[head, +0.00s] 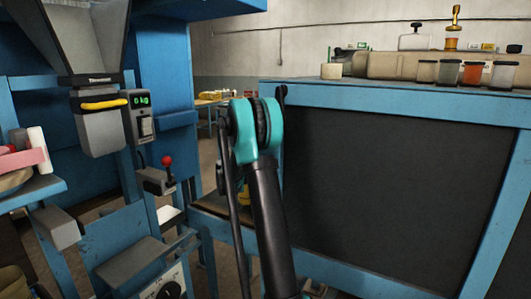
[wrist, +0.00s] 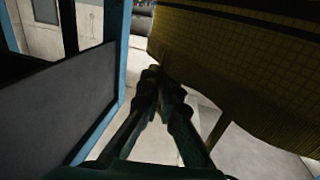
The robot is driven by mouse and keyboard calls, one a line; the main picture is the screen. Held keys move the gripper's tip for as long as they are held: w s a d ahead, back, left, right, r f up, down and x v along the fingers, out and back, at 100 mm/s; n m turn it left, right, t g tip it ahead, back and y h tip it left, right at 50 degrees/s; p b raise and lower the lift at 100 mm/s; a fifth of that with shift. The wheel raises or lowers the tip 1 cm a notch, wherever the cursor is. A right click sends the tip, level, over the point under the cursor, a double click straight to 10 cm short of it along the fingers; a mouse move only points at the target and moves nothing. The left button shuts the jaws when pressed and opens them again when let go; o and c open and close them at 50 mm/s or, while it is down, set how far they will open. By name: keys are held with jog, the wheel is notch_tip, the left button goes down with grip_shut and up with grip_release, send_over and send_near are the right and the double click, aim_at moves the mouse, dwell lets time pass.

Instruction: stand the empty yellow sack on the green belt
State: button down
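The yellow sack (wrist: 235,62), with a grid weave, fills the upper right of the wrist view. It is tilted, and a narrow yellow strip hangs below it. My gripper (wrist: 164,80) has its fingers drawn together at the sack's near left edge, and they appear closed on that edge. In the head view my arm hides the gripper; a small yellow patch shows beside the arm, too little to tell whether it is the sack. I see no green belt in either view.
A blue-framed dark panel (head: 400,190) stands at right, with jars (head: 472,73) on top. At left is a blue machine with a spout (head: 100,122), a display reading 0 kg (head: 141,100) and a red-knobbed lever (head: 167,162). A pale floor (wrist: 155,145) shows below my gripper.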

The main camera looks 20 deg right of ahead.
jog(key=shift+f, duration=1.35)
jog(key=c, duration=1.7)
grip_release()
jog(key=shift+a, duration=0.1)
jog(key=v, duration=1.2)
jog(key=shift+s, duration=0.1)
